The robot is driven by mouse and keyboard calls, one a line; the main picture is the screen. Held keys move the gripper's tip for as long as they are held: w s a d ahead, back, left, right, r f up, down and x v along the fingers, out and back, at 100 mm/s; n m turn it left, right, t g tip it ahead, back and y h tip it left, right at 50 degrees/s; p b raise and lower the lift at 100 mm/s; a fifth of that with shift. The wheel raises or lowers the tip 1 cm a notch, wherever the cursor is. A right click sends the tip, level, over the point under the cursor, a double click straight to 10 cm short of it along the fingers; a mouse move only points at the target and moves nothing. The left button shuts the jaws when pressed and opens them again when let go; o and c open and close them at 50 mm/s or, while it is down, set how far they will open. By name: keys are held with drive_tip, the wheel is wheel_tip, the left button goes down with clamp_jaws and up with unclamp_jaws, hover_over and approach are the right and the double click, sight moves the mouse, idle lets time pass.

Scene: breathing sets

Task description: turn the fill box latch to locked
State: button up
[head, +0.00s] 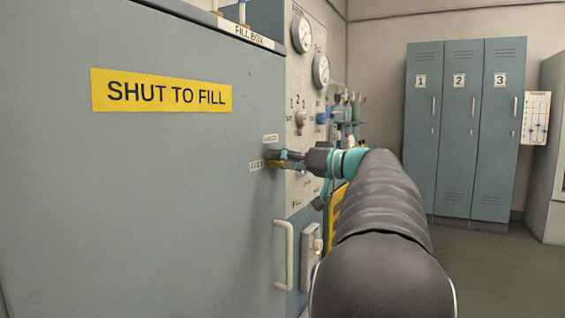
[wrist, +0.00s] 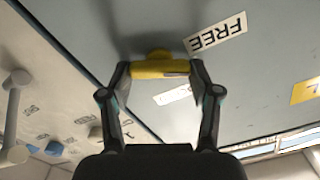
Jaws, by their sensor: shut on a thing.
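The fill box (head: 150,200) is a large grey-blue cabinet on the left in the head view. Its front looks closed. Its latch, a yellow bar (wrist: 160,69) on the door face, lies between my gripper's fingers (wrist: 160,72) in the wrist view. The fingers are shut on the bar, one at each end. A FREE label (wrist: 215,33) is near one end of the bar, and a second label (wrist: 172,97), partly covered by a finger, is on the camera side. In the head view my gripper (head: 284,160) reaches the door's right edge beside both labels and mostly hides the latch.
A gauge panel (head: 300,110) with knobs and fittings is just right of the box. Numbered lockers (head: 465,130) stand at the back right. The floor before them is clear.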

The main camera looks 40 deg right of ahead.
drive_tip(key=shift+m, duration=2)
drive_tip(key=o, duration=1.1)
drive_tip(key=shift+o, duration=0.2)
drive_tip(key=shift+d, duration=0.1)
drive_tip(key=v, duration=1.2)
drive_tip(key=shift+f, duration=0.1)
